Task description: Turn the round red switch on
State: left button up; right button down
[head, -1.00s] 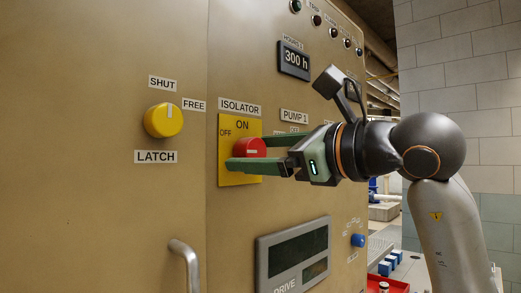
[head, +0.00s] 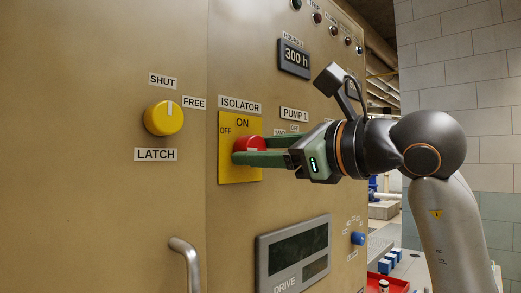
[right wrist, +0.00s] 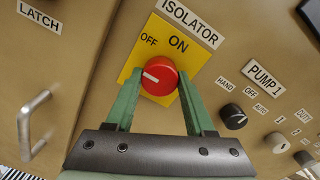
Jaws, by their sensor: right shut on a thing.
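The round red switch (head: 249,143) sits on a yellow plate (head: 226,172) marked OFF and ON, under the ISOLATOR label on the tan cabinet. My right gripper (head: 251,150) reaches in from the right, its green fingers shut on the red switch. In the right wrist view, the red switch (right wrist: 160,75) lies between the two fingertips, one on each side. Its white mark is on its left side there, not toward ON. In the head view a finger covers the lower part of the switch. My left gripper is in neither view.
A yellow knob (head: 164,118) marked SHUT, FREE and LATCH is to the left. A metal handle (head: 189,262) and a DRIVE panel (head: 293,252) are below. A blue knob (head: 358,239) is lower right. A black knob (right wrist: 233,117) is near the right finger.

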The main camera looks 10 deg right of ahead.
pick_arm(q)
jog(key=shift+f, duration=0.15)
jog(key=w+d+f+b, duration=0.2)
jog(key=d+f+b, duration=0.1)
jog(key=b, duration=0.5)
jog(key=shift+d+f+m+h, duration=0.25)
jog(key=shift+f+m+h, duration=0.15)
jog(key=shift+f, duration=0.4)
pick_arm(e)
jog(key=shift+a+m, duration=0.1)
jog(key=shift+m, duration=8.9)
jog(key=c, duration=0.6)
grip_release()
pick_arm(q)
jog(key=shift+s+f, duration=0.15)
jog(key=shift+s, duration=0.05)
pick_arm(e)
jog(key=o, duration=0.3)
